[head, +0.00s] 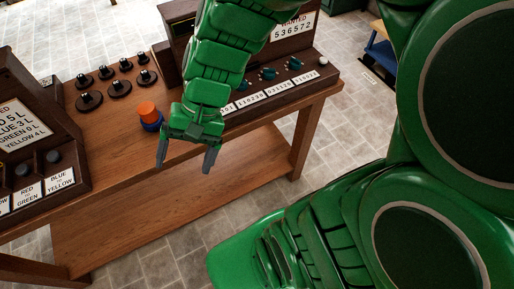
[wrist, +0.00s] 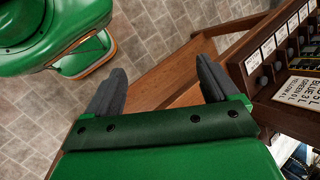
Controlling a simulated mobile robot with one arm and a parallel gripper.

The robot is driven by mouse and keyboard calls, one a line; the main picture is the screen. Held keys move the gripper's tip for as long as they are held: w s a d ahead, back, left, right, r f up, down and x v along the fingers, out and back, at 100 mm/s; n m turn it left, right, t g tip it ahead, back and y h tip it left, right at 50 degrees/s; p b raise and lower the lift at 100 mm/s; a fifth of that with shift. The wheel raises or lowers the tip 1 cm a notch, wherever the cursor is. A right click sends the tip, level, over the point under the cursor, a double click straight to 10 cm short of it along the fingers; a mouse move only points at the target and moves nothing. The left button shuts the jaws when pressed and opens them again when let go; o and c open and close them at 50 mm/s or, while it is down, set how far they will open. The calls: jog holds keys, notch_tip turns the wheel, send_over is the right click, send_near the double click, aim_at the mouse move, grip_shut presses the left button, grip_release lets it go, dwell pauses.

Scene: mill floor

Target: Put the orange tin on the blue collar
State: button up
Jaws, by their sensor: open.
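The orange tin (head: 147,109) is a short cylinder near the front middle of the wooden table in the head view. It appears to sit on top of the blue collar (head: 153,125), whose lower rim shows beneath it. Whether it is fully seated I cannot tell. My gripper (head: 186,158) is open, just right of and nearer the front than the tin, apart from it, with its fingers pointing down over the table's front edge. In the wrist view my gripper (wrist: 160,84) is open with nothing held between its fingers. The tin and collar are not seen there.
The wooden table (head: 105,150) has several black knobbed pieces (head: 90,99) at the back left. A labelled wooden rack (head: 35,150) stands at left, and a console with numbered cards (head: 279,87) at right, close to my arm. A lower shelf (head: 150,225) lies beneath.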

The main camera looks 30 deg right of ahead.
jog(key=s+d+r+n+h, duration=0.3)
jog(key=s+d+h, duration=0.3)
jog(key=d, duration=0.6)
jog(key=shift+s+d+n+t, duration=0.15)
jog(key=shift+s+n+t, duration=0.15)
jog(key=shift+s, duration=0.35)
